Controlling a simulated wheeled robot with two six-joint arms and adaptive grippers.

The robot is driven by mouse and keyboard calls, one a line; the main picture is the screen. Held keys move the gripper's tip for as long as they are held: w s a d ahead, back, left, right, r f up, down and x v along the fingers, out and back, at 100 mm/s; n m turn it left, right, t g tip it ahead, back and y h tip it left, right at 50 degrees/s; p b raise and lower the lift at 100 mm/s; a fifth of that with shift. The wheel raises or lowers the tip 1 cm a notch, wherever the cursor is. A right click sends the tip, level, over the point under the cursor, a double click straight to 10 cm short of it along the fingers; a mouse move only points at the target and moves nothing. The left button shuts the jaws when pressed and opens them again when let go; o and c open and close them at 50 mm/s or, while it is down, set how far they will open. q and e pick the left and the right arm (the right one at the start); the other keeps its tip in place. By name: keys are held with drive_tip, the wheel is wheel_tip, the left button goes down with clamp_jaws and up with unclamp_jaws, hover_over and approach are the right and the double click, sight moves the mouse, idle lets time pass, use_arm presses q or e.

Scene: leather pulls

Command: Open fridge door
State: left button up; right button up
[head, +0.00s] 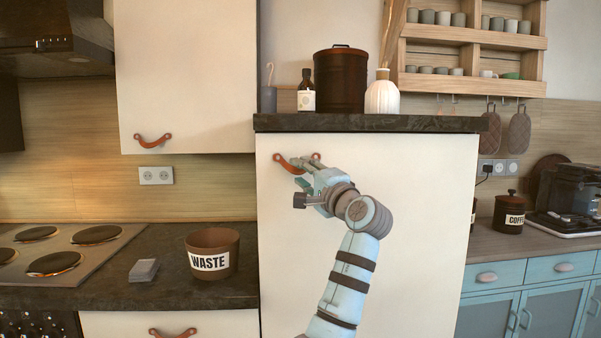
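The fridge door (420,220) is a tall cream panel under a dark stone top, and it looks closed. Its brown leather pull (282,160) is near the door's upper left corner, bowed between two fixings.
On the stone top (420,124) stand a dark canister (340,82), a small bottle (306,92) and a white vase (382,97). On the left counter are a WASTE pot (212,254) and a stove (60,255). A wall cabinet (185,70) hangs at upper left.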

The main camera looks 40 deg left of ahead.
use_arm(q)
drive_tip(key=shift+w+a+r, duration=0.2)
drive_tip(key=shift+w+a, duration=0.05)
drive_tip(key=shift+a, duration=0.4)
clamp_jaws()
drive_tip(key=shift+s+d+f, duration=0.1)
drive_tip(key=shift+d, duration=0.05)
